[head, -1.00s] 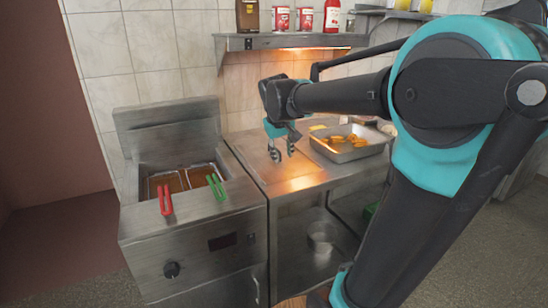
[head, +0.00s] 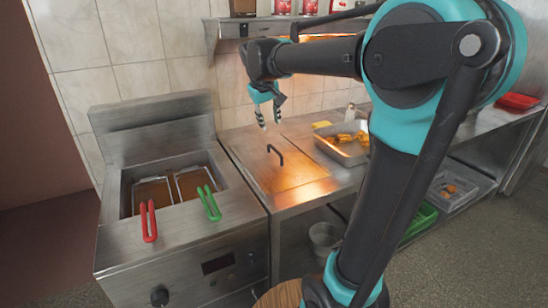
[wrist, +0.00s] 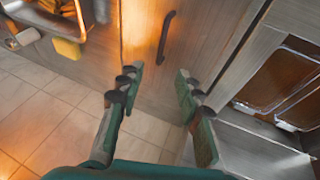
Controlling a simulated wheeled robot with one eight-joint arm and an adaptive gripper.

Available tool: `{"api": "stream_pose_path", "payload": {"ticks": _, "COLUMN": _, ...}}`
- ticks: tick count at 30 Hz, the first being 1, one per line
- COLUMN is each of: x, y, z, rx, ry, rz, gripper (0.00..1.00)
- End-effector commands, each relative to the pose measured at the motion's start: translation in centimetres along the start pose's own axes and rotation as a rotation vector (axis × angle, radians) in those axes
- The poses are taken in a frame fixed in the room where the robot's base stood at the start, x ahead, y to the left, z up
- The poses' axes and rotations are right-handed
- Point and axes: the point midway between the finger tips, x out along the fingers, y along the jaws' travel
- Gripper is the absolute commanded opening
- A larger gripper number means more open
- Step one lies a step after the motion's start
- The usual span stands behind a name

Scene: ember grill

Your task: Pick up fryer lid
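The fryer lid (head: 290,180) is a flat metal panel with a black bar handle (head: 275,154). It lies on the counter just right of the fryer (head: 150,215). In the wrist view the lid (wrist: 195,75) and its handle (wrist: 166,38) show beyond my fingers. My gripper (head: 271,117) is above the back part of the lid, apart from the handle. In the wrist view my gripper (wrist: 158,78) has its fingers spread, with nothing between them.
Two baskets with red (head: 148,221) and green (head: 209,203) handles sit in the fryer. A metal tray of fried food (head: 328,144) stands right of the lid. A heated shelf (head: 228,30) hangs on the tiled wall behind.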

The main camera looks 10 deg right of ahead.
Motion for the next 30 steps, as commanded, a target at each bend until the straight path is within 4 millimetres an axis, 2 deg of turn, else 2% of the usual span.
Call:
{"api": "stream_pose_path", "payload": {"ticks": 13, "x": 8.7, "y": 0.0, "z": 0.0, "rx": 0.001, "ry": 0.0, "rz": 0.0, "gripper": 0.35}}
{"api": "stream_pose_path", "payload": {"ticks": 18, "x": 10.6, "y": 0.0, "z": 0.0, "rx": 0.001, "ry": 0.0, "rz": -0.001, "gripper": 0.35}}
{"api": "stream_pose_path", "payload": {"ticks": 23, "x": 11.4, "y": -0.1, "z": 0.0, "rx": 0.001, "ry": 0.0, "rz": 0.0, "gripper": 0.35}}
{"api": "stream_pose_path", "payload": {"ticks": 30, "x": 14.7, "y": -0.3, "z": 0.1, "rx": 0.001, "ry": 0.0, "rz": 0.0, "gripper": 0.35}}
